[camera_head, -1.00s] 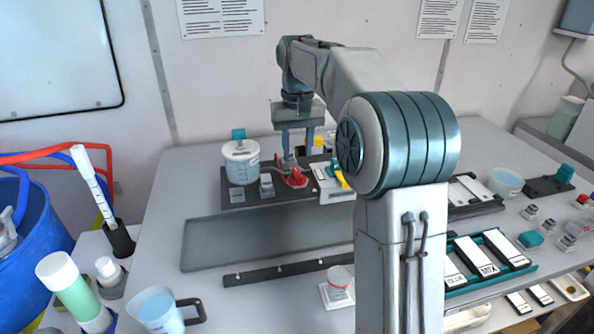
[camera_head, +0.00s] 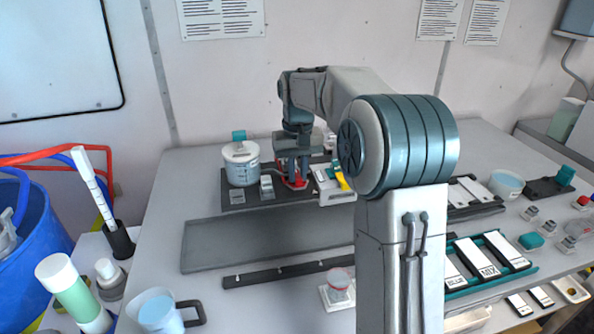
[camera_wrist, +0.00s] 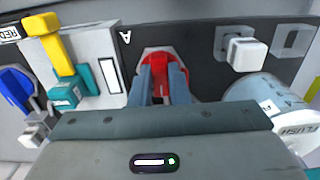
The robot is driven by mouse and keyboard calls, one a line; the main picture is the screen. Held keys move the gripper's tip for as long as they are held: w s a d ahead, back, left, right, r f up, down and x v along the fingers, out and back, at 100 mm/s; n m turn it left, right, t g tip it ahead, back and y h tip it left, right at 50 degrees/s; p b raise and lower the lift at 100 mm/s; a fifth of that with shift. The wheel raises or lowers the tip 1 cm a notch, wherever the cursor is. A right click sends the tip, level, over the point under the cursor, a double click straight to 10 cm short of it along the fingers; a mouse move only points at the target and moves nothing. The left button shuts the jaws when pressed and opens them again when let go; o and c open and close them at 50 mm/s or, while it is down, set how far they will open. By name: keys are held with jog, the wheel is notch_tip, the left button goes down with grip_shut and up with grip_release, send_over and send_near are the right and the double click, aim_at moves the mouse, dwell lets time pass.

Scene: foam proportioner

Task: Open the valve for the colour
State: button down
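A red valve piece (camera_wrist: 163,62) sits on a grey mount beside the letter A in the wrist view. It also shows in the head view (camera_head: 293,182), partly hidden by my gripper. My gripper (camera_wrist: 162,78) points down at it, its two fingers apart, with red showing between them; whether they touch it I cannot tell. Left of it in the wrist view are a yellow handle (camera_wrist: 52,45) on a teal block and a blue handle (camera_wrist: 15,88). A label reading RED (camera_wrist: 9,33) lies at the upper left.
A clear pot marked FLUSH (camera_wrist: 262,95) stands close beside my gripper; in the head view the pot (camera_head: 241,168) holds bluish liquid. A white button block (camera_wrist: 248,51) is nearby. A long grey tray (camera_head: 255,240) lies empty in front.

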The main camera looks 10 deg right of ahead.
jog(key=shift+m, duration=0.3)
jog(key=m+p, duration=0.1)
jog(key=m, duration=0.1)
jog(key=shift+a+r+m, duration=0.1)
jog(key=shift+m, duration=0.3)
jog(key=m+p, duration=0.1)
jog(key=m, duration=0.4)
jog(key=shift+w+a, duration=0.1)
jog(key=m+p, duration=0.2)
jog(key=m, duration=0.3)
jog(key=shift+w+m, duration=0.1)
jog(key=shift+m, duration=0.3)
jog(key=shift+w+m+p, duration=0.1)
jog(key=shift+m+p, duration=0.25)
jog(key=shift+m, duration=1.45)
jog(key=c, duration=1.4)
grip_release()
notch_tip(320, 180, up, 14)
jog(key=shift+f, duration=0.15)
